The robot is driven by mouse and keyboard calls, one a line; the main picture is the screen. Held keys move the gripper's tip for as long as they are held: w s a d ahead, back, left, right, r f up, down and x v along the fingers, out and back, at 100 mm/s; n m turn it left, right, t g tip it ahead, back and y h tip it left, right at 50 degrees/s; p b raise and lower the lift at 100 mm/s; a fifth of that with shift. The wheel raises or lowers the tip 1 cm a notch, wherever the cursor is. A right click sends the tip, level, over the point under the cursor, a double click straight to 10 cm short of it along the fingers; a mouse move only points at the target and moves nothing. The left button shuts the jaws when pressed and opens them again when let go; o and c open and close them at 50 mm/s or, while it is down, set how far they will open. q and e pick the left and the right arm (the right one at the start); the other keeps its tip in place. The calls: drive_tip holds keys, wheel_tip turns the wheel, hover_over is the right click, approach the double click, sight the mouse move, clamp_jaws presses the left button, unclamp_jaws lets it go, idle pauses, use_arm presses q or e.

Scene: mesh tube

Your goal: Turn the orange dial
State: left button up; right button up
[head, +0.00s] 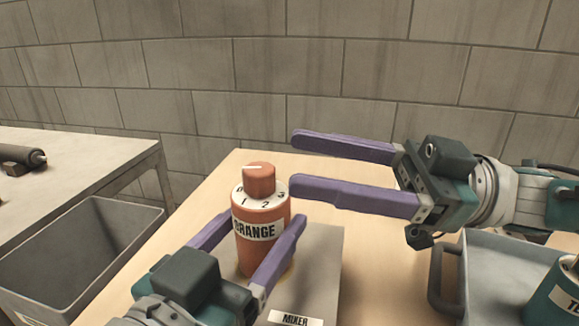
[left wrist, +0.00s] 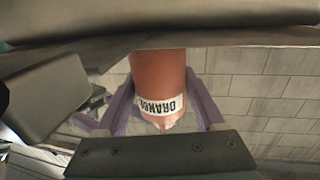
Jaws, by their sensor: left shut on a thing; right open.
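The orange canister (head: 262,246) stands upright on a grey plate (head: 322,262) with a MIXER label. On its top is the orange dial (head: 259,180), a knob with a pale mark, ringed by a white scale with numbers. My left gripper (head: 250,232) has its purple fingers on either side of the canister body and is shut on it, below the dial. The canister (left wrist: 158,75) with its ORANGE label also shows between the fingers in the left wrist view, where the dial is not visible. My right gripper (head: 292,163) is open and empty, its fingers pointing left, just right of the dial.
A grey tray (head: 486,262) with a teal canister (head: 556,296) stands on the wooden table (head: 205,222) at the right. A grey bin (head: 75,245) and another table (head: 85,145) with a dark tool (head: 22,157) are at the left. A block wall is behind.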

drive_tip(key=s+a+r+m+t+y, duration=0.2)
drive_tip(key=s+a+r+t+y, duration=0.15)
drive_tip(key=t, duration=0.45)
drive_tip(key=m+t+h, duration=0.8)
drive_tip(key=m+h, duration=0.7)
drive_tip(key=h, duration=0.6)
approach(262, 183)
drive_tip(key=shift+y, duration=0.25)
drive_tip(key=w, duration=0.3)
drive_tip(key=w+a, duration=0.1)
drive_tip(key=w, duration=0.7)
drive_tip(key=shift+w+a, duration=0.2)
drive_tip(key=shift+a, duration=0.2)
clamp_jaws()
